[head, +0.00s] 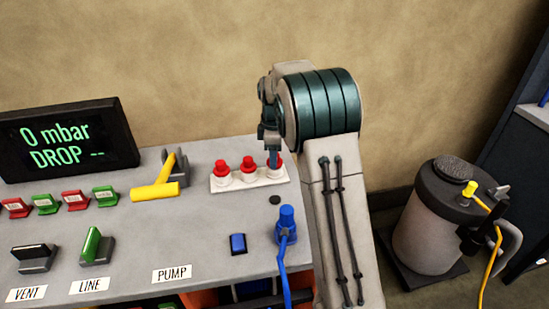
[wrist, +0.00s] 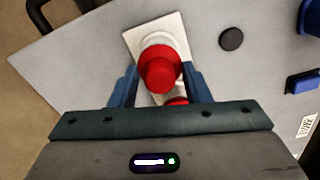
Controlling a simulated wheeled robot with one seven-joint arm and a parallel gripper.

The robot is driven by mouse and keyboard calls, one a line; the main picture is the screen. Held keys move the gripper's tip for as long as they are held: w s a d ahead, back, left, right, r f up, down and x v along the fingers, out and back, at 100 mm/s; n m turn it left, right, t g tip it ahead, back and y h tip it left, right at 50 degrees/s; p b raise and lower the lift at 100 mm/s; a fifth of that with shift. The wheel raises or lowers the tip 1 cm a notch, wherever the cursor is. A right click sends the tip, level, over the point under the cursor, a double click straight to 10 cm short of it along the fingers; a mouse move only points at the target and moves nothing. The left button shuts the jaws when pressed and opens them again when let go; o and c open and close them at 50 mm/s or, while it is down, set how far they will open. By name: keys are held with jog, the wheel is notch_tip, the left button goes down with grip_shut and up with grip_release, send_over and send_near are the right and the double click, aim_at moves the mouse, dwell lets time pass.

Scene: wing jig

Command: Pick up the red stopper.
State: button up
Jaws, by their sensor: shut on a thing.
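Three red stoppers with white lower parts stand in a row on a small white rack (head: 260,182) on the grey bench. The left stopper (head: 221,166) and the middle stopper (head: 249,165) stand free. My gripper (head: 272,155) points down and is shut on the right-hand red stopper (head: 277,171), partly hidden by the fingers. In the wrist view this red stopper (wrist: 160,68) is between the two blue fingers of my gripper (wrist: 160,80). Part of another red stopper (wrist: 177,101) shows behind it. I cannot tell whether the held stopper is raised off the rack (wrist: 134,36).
A yellow-handled lever (head: 155,191) stands left of the rack. A black disc (head: 275,199), a blue switch (head: 238,244) and a blue hose fitting (head: 287,222) are in front. A display (head: 68,140) reads "0 mbar DROP --". A grey canister (head: 430,230) stands at right.

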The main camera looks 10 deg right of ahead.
jog(key=shift+r, duration=0.45)
notch_tip(320, 180, up, 3)
jog(key=shift+f, duration=0.2)
jog(key=s+d+r, duration=0.8)
jog(key=r, duration=0.2)
jog(key=shift+d+r+p, duration=0.15)
jog(key=shift+d+p, duration=0.1)
jog(key=shift+p, duration=0.15)
